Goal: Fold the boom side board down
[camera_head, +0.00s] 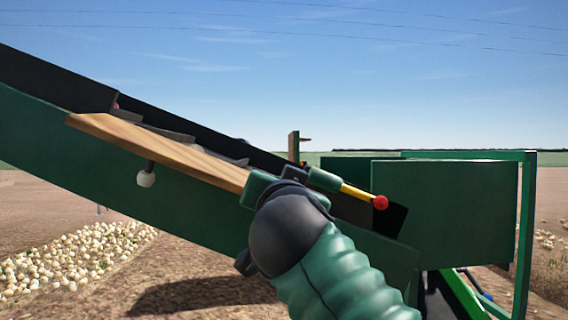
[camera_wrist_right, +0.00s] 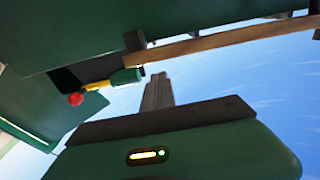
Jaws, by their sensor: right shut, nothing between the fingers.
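The wooden boom side board (camera_head: 165,146) runs along the near upper edge of the dark green boom (camera_head: 60,140), sloping down to the right. A yellow rod with a red ball end (camera_head: 380,202) sticks out of a green sleeve right of my wrist. My left gripper is not in view.
A green box-like hopper (camera_head: 440,213) and a green frame post (camera_head: 525,230) stand on the right. A pile of onions (camera_head: 75,255) lies on the ground at lower left. Open sky is above the boom.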

